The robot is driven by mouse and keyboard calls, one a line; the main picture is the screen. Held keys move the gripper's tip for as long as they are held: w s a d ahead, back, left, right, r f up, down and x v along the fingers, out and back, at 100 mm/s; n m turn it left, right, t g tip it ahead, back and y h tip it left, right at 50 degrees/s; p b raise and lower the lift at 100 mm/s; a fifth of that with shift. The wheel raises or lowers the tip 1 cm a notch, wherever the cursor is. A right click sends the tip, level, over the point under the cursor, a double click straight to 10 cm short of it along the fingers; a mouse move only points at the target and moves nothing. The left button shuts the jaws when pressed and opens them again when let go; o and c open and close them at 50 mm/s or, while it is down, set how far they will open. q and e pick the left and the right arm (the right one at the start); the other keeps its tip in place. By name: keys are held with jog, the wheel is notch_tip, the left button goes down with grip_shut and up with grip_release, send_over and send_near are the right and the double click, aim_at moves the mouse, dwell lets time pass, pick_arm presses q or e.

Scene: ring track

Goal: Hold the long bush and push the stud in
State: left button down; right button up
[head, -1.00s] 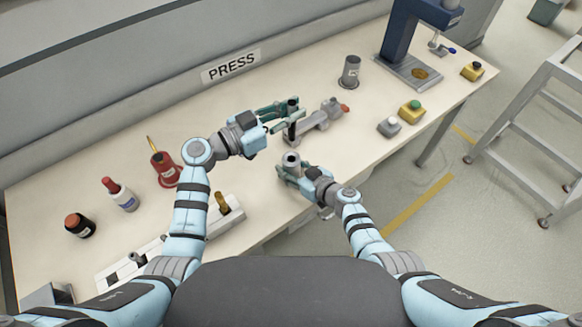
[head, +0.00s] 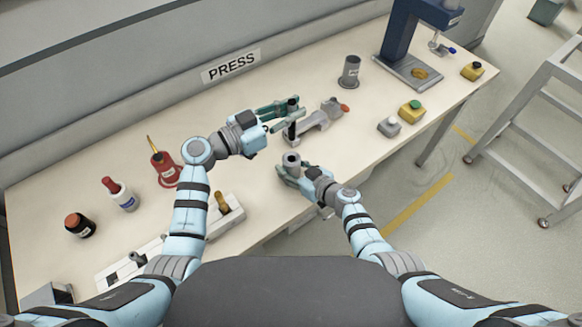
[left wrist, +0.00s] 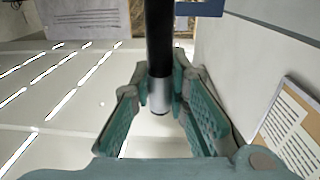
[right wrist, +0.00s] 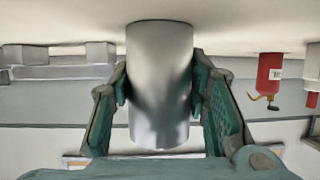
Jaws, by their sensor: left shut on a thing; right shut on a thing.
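My left gripper (head: 281,111) is shut on a dark rod-like stud (head: 291,129), held upright. In the left wrist view the black stud (left wrist: 159,45) has a short silver end and passes between the fingers. My right gripper (head: 291,171) is shut on the long bush (head: 291,159), a grey upright cylinder with a dark opening on top. The smooth silver bush (right wrist: 160,80) fills the jaws in the right wrist view. The bush is nearer to me than the stud, and the two are apart. I cannot tell whether the bush touches the table.
A grey fixture with an orange tip (head: 322,117) lies right of the stud. A red oil can (head: 164,168) and bottles stand left. The table's front edge is near the bush.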

aim_at(291, 134)
pick_arm(q)
jog(key=m+g, duration=0.1)
jog(key=m+g+h, duration=0.2)
jog(key=g, duration=0.1)
jog(key=shift+w+a+r, duration=0.1)
jog(key=shift+r, duration=0.2)
pick_arm(e)
jog(key=shift+w, duration=0.1)
pick_arm(q)
jog(key=shift+g, duration=0.3)
notch_tip(291, 134, down, 8)
jog(key=shift+f, duration=0.25)
jog(key=c, duration=1.6)
grip_release()
jog(key=shift+o, duration=0.2)
jog(key=v, duration=1.2)
jog(key=shift+f, duration=0.15)
